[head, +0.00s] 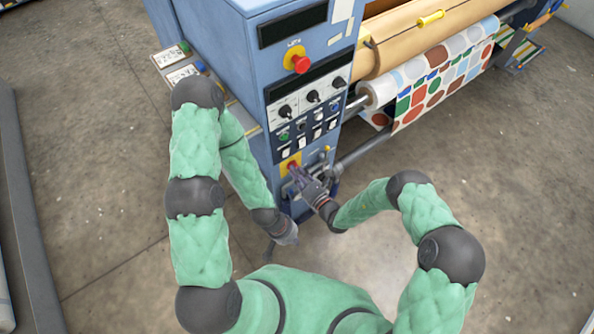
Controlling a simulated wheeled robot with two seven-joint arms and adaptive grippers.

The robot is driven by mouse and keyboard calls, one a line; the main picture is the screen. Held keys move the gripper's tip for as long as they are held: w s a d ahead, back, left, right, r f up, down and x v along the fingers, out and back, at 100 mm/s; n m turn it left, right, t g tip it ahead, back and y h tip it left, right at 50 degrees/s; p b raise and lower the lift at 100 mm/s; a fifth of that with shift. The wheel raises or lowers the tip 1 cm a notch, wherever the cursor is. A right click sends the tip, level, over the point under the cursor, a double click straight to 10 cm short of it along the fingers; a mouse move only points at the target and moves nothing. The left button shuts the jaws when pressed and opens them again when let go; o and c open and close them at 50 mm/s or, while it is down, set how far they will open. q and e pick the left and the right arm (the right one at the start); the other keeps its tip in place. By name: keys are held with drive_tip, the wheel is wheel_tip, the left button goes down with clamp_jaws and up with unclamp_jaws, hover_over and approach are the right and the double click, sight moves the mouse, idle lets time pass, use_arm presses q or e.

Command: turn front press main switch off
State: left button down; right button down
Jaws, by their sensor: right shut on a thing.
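The front press main switch, a red knob on a yellow plate (289,163), is low on the front of the blue press cabinet (222,60). My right gripper (299,177) is at the switch and shut on its red knob. The fingers cover much of the knob, so its turned position cannot be read. My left gripper (285,234) hangs lower, beside the foot of the cabinet and apart from the switch. Its fingers are too small and dark to tell whether they are open or shut.
A red emergency button (300,62) on a yellow base and a panel of black knobs (313,97) are above the switch. A patterned fabric roll (440,80) and an orange roller (410,38) extend right. Concrete floor (510,180) at right is clear.

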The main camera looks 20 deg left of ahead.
drive_tip(key=shift+s+f+n, duration=0.1)
drive_tip(key=shift+f+n, duration=0.05)
drive_tip(key=shift+n, duration=0.85)
drive_tip(key=c, duration=1.1)
unclamp_jaws()
drive_tip(key=shift+c, duration=0.2)
drive_tip(key=v, duration=1.2)
